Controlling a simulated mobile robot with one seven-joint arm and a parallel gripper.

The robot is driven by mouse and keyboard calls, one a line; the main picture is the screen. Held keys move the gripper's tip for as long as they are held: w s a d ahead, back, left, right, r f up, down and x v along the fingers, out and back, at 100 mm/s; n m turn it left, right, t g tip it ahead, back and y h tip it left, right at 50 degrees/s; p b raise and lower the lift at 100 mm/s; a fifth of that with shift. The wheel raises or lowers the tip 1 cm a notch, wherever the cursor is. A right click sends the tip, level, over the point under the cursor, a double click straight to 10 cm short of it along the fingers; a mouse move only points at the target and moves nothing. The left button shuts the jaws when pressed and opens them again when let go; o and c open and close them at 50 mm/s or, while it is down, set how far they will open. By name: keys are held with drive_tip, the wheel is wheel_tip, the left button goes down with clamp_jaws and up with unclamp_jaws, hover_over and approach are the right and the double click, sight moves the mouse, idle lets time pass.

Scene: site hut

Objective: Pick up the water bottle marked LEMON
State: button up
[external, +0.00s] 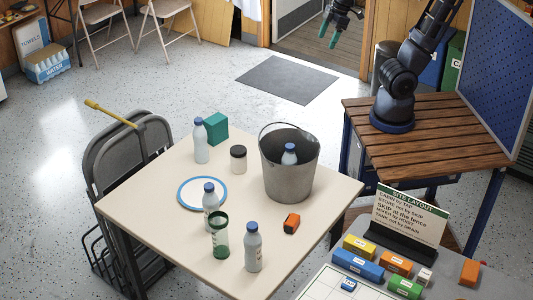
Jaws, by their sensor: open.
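Several water bottles with blue caps are in the external view, and I cannot read a LEMON mark on any. One bottle (200,141) stands at the table's back left by a teal box. Another bottle (210,200) stands by the right side of a blue-rimmed plate. A third bottle (253,248) stands near the front edge. One more bottle (289,155) is inside the metal bucket (287,182), its lower part hidden. My gripper (329,34) is open, with green fingertips, high at the top of the view, far from the bottles.
The cream table (150,210) also holds the teal box (216,128), a dark-lidded jar (238,159), the plate (184,197), a green cup (219,237) close to two bottles, and an orange object (291,223). A wooden bench (430,140) stands to the right.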

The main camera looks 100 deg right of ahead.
drive_tip(key=w+a+r+n+g, duration=0.1)
drive_tip(key=w+a+n, duration=0.1)
drive_tip(key=w+a, duration=0.45)
drive_tip(key=w+a+r+n, duration=0.1)
drive_tip(key=w+a, duration=0.3)
drive_tip(key=w, duration=0.5)
drive_tip(key=n+g, duration=0.3)
drive_tip(key=n, duration=0.6)
hover_over(252, 225)
drive_tip(key=f, duration=2.6)
drive_tip(key=shift+d, duration=0.4)
drive_tip(key=shift+a+f, duration=0.25)
drive_tip(key=shift+f, duration=0.2)
wheel_tip(252, 225, down, 10)
drive_tip(key=shift+a+f, duration=0.1)
drive_tip(key=shift+f, duration=0.05)
clamp_jaws()
